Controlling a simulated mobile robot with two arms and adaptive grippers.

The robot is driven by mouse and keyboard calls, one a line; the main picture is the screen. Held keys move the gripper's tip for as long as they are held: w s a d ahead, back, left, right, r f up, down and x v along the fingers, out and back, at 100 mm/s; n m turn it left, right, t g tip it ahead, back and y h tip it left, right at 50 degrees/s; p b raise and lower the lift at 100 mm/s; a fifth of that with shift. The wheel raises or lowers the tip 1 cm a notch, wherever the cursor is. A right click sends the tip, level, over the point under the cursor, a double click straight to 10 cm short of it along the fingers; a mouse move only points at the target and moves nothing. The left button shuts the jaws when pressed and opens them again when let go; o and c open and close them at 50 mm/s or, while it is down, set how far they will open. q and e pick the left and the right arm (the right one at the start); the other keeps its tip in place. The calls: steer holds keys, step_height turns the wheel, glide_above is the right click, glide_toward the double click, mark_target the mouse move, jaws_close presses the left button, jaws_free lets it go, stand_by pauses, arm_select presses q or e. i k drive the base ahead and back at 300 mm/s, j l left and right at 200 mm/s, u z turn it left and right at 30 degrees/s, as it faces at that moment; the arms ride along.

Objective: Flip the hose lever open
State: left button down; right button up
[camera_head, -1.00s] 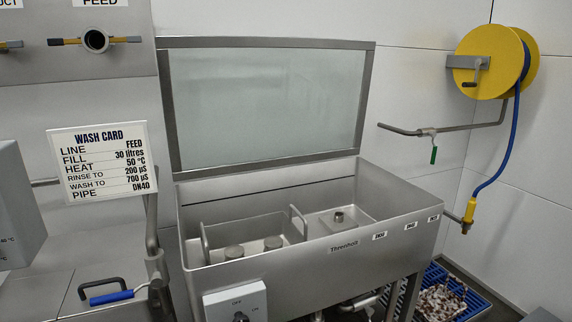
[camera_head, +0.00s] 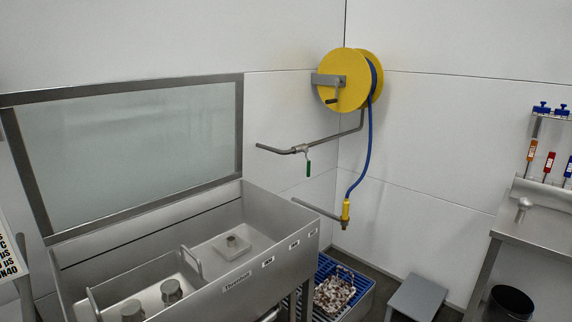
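A yellow hose reel (camera_head: 346,82) is mounted on the wall near the corner, with a small crank on its front. A blue hose (camera_head: 368,150) hangs from it down to a yellow nozzle (camera_head: 346,209) beside a short pipe stub (camera_head: 318,209). A grey pipe (camera_head: 330,140) runs below the reel and ends in a bent spout at left. A small valve on it has a green-handled lever (camera_head: 308,167) hanging down, across the pipe. Neither of my grippers shows in the view.
A steel tank (camera_head: 215,288) with its glazed lid (camera_head: 130,150) raised fills the lower left. A blue grated crate (camera_head: 362,288) sits on the floor at its right. A grey step stool (camera_head: 417,297), a black bin (camera_head: 508,303) and a steel bench (camera_head: 545,228) stand further right.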

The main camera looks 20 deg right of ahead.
mark_target(306, 150)
steer(key=i+l, duration=0.35)
steer(key=l, duration=0.15)
steer(key=i+l, duration=0.35)
steer(key=l, duration=0.15)
steer(key=i+l, duration=0.7)
steer(key=l, duration=0.25)
steer(key=i+l+u, duration=0.1)
steer(key=i+l, duration=0.25)
steer(key=l, duration=0.15)
